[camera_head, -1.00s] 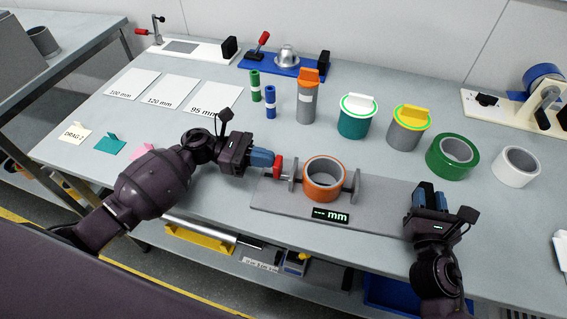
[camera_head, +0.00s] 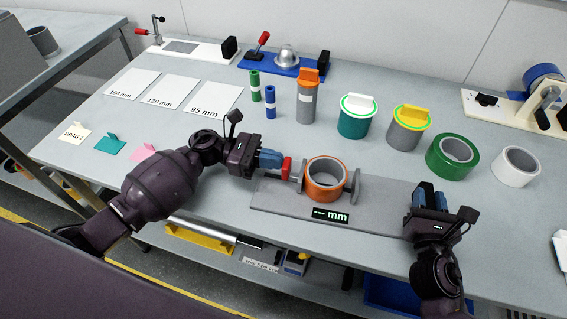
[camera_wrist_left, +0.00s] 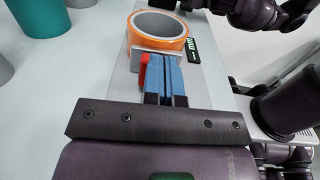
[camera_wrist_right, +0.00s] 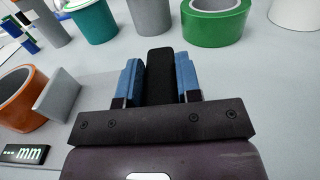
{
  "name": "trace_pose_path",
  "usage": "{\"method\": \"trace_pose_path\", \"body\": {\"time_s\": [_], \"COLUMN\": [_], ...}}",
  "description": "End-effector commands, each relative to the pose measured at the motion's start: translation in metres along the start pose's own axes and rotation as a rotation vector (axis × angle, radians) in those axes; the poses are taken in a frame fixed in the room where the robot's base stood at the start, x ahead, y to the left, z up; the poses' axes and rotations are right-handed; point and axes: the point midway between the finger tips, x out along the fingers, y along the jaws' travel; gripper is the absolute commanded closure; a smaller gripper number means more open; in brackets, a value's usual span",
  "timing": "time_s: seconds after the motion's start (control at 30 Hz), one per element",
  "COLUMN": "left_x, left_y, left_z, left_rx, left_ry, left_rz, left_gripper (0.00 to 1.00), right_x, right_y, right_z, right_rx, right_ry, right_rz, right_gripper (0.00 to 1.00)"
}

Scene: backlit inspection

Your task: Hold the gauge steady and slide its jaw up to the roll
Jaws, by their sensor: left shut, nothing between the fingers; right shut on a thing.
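The gauge is a grey plate (camera_head: 275,205) with a green-lit mm display (camera_head: 331,215). An orange roll (camera_head: 312,190) stands on it between the sliding jaw (camera_head: 298,174) on the left and a fixed grey jaw (camera_head: 354,186) on the right. The sliding jaw, with its red knob (camera_head: 287,166), is close against the roll; I cannot tell if they touch. My left gripper (camera_head: 279,160) is shut and empty, its fingertips at the red knob. My right gripper (camera_head: 426,192) is shut on a black block (camera_wrist_right: 160,75) at the gauge's right end. The display shows dashes.
Behind stand a grey container with an orange top (camera_head: 308,100), a teal pot (camera_head: 354,122) and a grey pot with a yellow lid (camera_head: 405,132). A green tape roll (camera_head: 437,156) and a white roll (camera_head: 505,163) are at right. White cards (camera_head: 210,97) lie at back left.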

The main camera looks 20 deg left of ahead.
Motion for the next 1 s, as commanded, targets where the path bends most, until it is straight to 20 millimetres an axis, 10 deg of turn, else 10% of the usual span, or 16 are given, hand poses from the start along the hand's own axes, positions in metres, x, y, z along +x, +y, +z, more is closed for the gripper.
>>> {"method": "trace_pose_path", "body": {"time_s": [1.0], "left_x": [0.019], "left_y": [0.0], "left_z": [-0.001], "left_rx": [-0.002], "left_ry": [-0.001], "left_rz": [-0.001], "left_gripper": [1.0], "right_x": [-0.001], "right_y": [0.0], "right_z": [-0.004], "right_rx": [0.0], "right_ry": [0.008], "right_rz": [0.0], "right_gripper": [0.97]}}
